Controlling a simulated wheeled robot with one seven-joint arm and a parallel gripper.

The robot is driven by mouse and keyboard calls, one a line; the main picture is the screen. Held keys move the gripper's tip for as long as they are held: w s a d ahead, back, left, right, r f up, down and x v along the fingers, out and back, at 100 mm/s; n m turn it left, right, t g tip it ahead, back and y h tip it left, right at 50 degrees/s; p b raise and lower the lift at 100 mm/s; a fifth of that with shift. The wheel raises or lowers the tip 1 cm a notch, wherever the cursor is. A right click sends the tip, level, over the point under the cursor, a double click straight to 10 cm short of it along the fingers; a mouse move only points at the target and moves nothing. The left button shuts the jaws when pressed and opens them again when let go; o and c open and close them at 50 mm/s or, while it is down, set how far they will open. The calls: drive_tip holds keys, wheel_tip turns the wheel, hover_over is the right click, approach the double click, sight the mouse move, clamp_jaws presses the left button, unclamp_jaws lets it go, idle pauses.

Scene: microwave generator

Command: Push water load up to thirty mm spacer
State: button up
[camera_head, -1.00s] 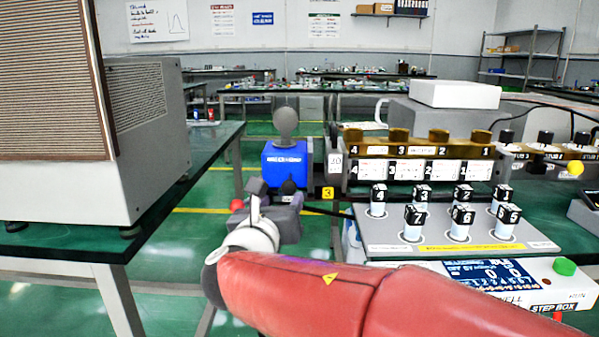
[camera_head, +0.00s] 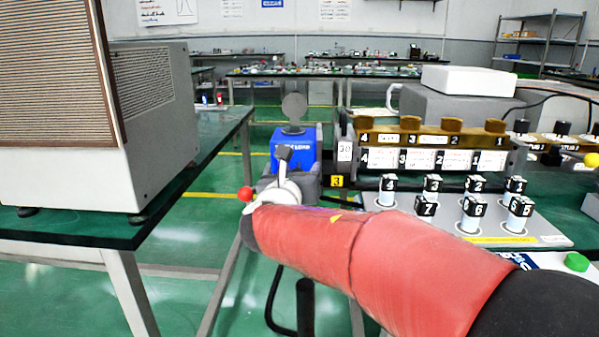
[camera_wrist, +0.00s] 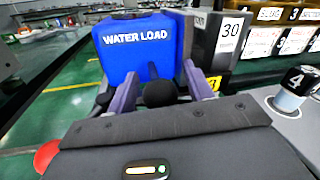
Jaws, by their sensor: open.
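The water load (camera_head: 290,150) is a blue block with a grey round-topped post, at the left end of the bench row. It fills the upper middle of the wrist view (camera_wrist: 140,52), with its white lettering facing me. The thirty mm spacer (camera_head: 345,158) is a dark block labelled 30, just right of the load. It also shows in the wrist view (camera_wrist: 212,55); whether the two touch I cannot tell. My gripper (camera_wrist: 160,72) is open at the load's near side, its fingers either side of a black ball knob (camera_wrist: 160,93). Finger contact is unclear.
Numbered black-capped posts (camera_head: 475,205) stand on a grey plate (camera_head: 545,232) to the right. Brass-topped numbered blocks (camera_head: 450,135) stand behind them. A large louvred cabinet (camera_head: 155,110) sits on the left table, across an open aisle.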

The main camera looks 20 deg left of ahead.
clamp_jaws()
drive_tip(key=shift+w+d+b, duration=0.25)
drive_tip(key=shift+d+b, duration=0.15)
drive_tip(key=shift+d, duration=0.55)
drive_tip(key=shift+w+d+b, duration=0.2)
drive_tip(key=shift+d+b, duration=0.15)
drive_tip(key=shift+d, duration=0.55)
unclamp_jaws()
drive_tip(key=shift+s, duration=0.1)
drive_tip(key=s, duration=0.7)
drive_tip(key=shift+s, duration=0.3)
drive_tip(key=shift+s+d, duration=0.1)
